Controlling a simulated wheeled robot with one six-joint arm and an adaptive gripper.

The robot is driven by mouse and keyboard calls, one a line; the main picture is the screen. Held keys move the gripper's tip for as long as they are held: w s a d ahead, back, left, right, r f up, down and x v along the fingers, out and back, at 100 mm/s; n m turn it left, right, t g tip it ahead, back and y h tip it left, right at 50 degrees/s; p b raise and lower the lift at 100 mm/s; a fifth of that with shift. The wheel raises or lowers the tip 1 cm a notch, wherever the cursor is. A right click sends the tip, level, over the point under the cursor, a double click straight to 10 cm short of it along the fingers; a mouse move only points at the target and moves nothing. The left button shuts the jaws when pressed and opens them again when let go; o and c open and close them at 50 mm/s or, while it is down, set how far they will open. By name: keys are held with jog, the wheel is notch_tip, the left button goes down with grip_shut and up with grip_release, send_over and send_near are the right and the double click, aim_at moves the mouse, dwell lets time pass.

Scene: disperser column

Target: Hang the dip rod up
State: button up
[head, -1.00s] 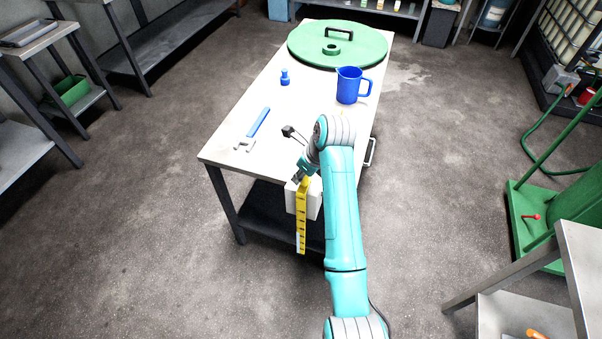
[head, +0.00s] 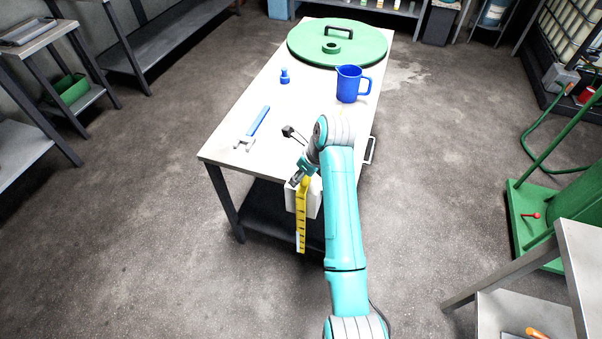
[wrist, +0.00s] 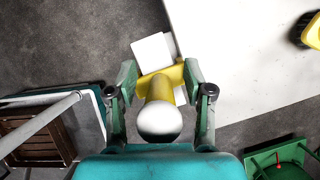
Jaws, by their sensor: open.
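The dip rod (head: 302,222) is yellow with black marks and a pale lower end. It hangs upright in front of a white block (head: 316,202) at the near end of the table (head: 215,155). My gripper (head: 299,180) is at the rod's top. In the wrist view my gripper (wrist: 162,82) is open, with one finger on each side of the yellow rod (wrist: 160,88). A rounded white end of the rod points at the camera, and a yellow crosspiece lies between the fingertips. The contact between rod and block is hidden.
On the table are a blue-handled tool (head: 258,122), a small blue bottle (head: 285,76), a blue jug (head: 350,85) and a large green lid (head: 370,48). A grey stand (head: 575,270) is at lower right. The floor left of the table is clear.

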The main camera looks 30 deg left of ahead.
jog(key=v, duration=1.1)
jog(key=shift+d+r, duration=0.2)
jog(key=shift+r, duration=0.15)
jog(key=shift+w+f, duration=0.1)
